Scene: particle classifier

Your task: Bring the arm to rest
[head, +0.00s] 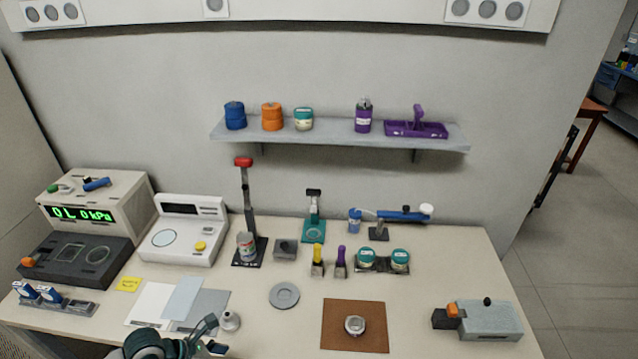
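My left gripper (214,335) is at the bottom edge, left of the middle, over the front of the table (455,270). Its two dark fingers are spread apart with nothing visible between them. A small white and grey knob-shaped piece (229,321) stands just right of the fingertips; I cannot tell whether they touch. Part of the arm is cut off by the lower edge. My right gripper is not in view.
Grey and white sheets (152,302) lie beside the gripper. A grey disc (284,296) and a brown mat (338,335) bearing a round white container (355,325) lie to the right. Instruments and stands line the back, under a wall shelf (335,140). A grey device (490,320) stands far right.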

